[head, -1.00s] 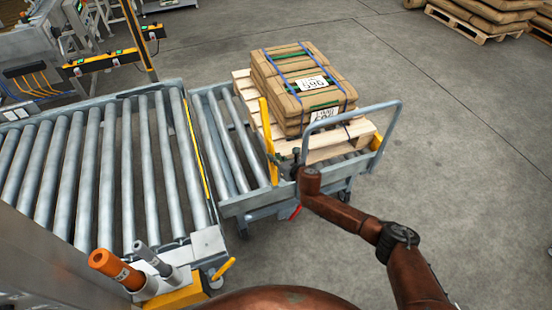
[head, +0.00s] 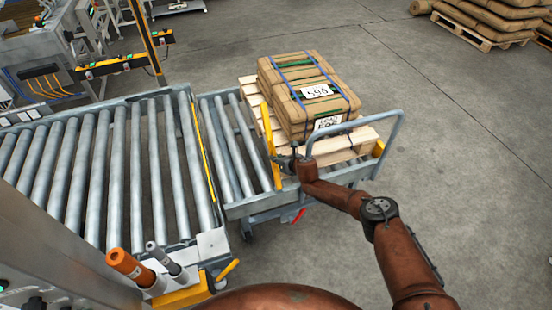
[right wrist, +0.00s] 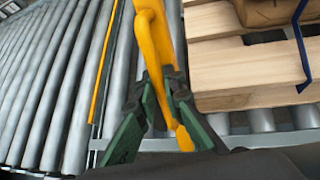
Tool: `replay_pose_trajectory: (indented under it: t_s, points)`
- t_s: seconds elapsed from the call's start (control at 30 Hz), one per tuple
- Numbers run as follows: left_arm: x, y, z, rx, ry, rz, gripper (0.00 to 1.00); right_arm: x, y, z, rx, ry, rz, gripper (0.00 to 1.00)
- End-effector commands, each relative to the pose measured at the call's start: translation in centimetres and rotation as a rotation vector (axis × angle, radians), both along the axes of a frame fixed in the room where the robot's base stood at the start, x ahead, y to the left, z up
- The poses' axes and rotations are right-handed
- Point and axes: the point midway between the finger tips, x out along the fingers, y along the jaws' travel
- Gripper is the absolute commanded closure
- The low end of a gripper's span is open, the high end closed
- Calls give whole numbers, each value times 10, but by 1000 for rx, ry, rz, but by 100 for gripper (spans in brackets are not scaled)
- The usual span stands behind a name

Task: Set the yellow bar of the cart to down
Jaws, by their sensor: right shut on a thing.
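The cart (head: 236,208) stands against the end of the roller conveyor, with a loaded pallet on its rollers. Its yellow bar (head: 271,143) stands upright, slightly tilted, on the cart's conveyor-facing side beside the pallet. The bar also shows in the right wrist view (right wrist: 153,50), running down between my fingers. My right gripper (head: 284,163) is shut on the bar near its lower part; in the right wrist view its green fingers (right wrist: 160,95) lie on both sides of it. My left gripper is not in view.
The pallet (head: 345,148) carries strapped brown sacks (head: 308,92). The roller conveyor (head: 112,165) fills the left. The cart's grey handle (head: 392,128) rises right of my right arm. Open floor lies right; another loaded pallet (head: 480,32) is far back.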

Motion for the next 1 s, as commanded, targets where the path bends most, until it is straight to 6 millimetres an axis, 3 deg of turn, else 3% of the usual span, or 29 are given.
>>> replay_pose_trajectory:
  t_s: [0.27, 0.3, 0.53, 1.0]
  points:
    - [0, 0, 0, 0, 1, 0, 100, 1, -2, 1, -2, -2, -3, 100]
    - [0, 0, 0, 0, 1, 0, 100, 1, -2, 1, -2, -2, -3, 89]
    - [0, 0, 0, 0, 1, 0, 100, 1, -1, 0, -1, -1, -2, 74]
    - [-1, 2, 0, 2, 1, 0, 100, -6, -5, 5, -1, 0, 1, 74]
